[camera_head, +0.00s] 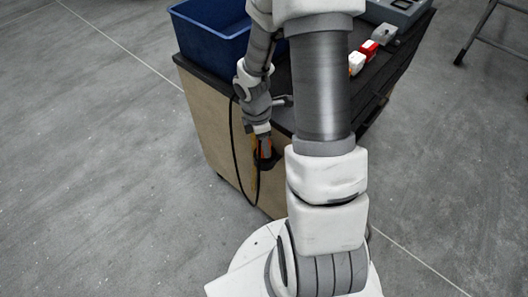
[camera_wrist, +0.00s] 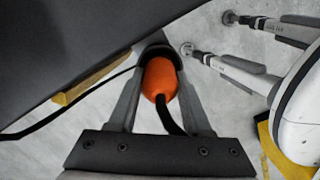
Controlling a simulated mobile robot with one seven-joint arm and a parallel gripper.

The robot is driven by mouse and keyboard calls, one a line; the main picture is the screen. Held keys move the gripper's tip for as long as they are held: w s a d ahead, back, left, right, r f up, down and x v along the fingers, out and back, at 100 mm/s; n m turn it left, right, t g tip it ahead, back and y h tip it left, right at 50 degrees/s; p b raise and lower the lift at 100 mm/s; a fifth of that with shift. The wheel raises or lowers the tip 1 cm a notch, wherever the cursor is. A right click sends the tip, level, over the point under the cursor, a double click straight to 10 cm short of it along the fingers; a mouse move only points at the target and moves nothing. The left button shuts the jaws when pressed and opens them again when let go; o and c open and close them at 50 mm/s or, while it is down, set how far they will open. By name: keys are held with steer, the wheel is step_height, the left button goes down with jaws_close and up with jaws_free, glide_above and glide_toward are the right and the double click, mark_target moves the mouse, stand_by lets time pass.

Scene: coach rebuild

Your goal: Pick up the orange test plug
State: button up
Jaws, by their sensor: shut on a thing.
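The orange test plug (camera_wrist: 160,78) sits between the two fingers of my gripper (camera_wrist: 158,58) in the wrist view, and the gripper is shut on it. A dark rounded part shows at the plug's far end; I cannot tell whether it belongs to the plug or to a holder. The plug's black cord (camera_wrist: 170,121) leaves its near end. In the head view my gripper (camera_head: 265,150) is low beside the cart's wooden side, with a bit of orange showing (camera_head: 265,146). The cord (camera_head: 232,150) hangs in a loop to its left.
The cart (camera_head: 212,125) has a dark top bearing a blue bin (camera_head: 212,38), a red block (camera_head: 369,48), pale pieces and a grey device (camera_head: 400,10). Metal legs (camera_head: 475,35) stand at upper right. The floor at left is clear. My arm hides part of the cart.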

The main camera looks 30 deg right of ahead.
jaws_close()
